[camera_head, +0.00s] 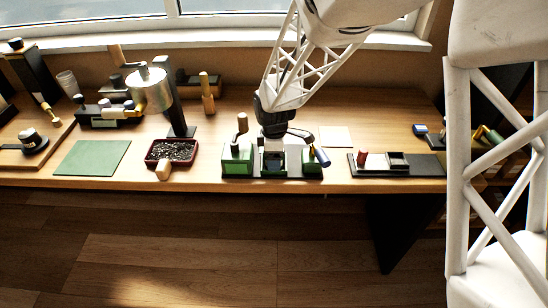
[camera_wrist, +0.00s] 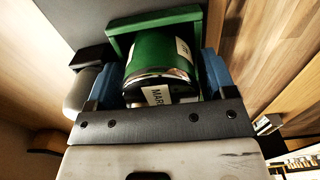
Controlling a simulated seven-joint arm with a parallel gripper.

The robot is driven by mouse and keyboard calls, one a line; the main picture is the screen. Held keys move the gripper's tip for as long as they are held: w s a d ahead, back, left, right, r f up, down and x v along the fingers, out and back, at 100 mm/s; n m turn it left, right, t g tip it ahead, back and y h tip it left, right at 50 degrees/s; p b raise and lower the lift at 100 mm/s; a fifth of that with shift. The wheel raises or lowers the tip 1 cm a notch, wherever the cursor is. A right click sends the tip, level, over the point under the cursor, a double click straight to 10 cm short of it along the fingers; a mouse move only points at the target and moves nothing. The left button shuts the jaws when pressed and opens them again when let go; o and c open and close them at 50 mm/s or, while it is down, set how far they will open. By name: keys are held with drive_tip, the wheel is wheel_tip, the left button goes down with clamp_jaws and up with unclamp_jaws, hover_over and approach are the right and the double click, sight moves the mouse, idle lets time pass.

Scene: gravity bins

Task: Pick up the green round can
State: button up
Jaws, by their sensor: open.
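The green round can (camera_wrist: 160,55) has a shiny metal rim and white labels, one with black lettering. In the wrist view it sits inside a green bin (camera_wrist: 122,42). My gripper (camera_wrist: 162,80) is open, with one blue finger on each side of the can. I cannot tell whether the fingers touch it. In the head view my gripper (camera_head: 275,137) is low over the middle of the row of green bins (camera_head: 238,168), and I cannot make out the can clearly there.
A grey rounded object (camera_wrist: 82,92) lies close beside the left finger. A black tray (camera_head: 425,170) is to the right, a red tray (camera_head: 150,158) to the left.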

drive_tip(key=shift+c, duration=0.2)
drive_tip(key=c, duration=1)
drive_tip(key=shift+r, duration=0.1)
drive_tip(key=shift+r, duration=0.7)
wheel_tip(320, 180, up, 2)
drive_tip(key=shift+r, duration=0.1)
drive_tip(key=s+d, duration=0.1)
drive_tip(key=s, duration=0.4)
drive_tip(key=s+d, duration=0.2)
drive_tip(key=s, duration=0.3)
drive_tip(key=s+d+r, duration=0.1)
drive_tip(key=s, duration=0.4)
drive_tip(key=shift+s+d+r, duration=0.1)
drive_tip(key=shift+d, duration=0.3)
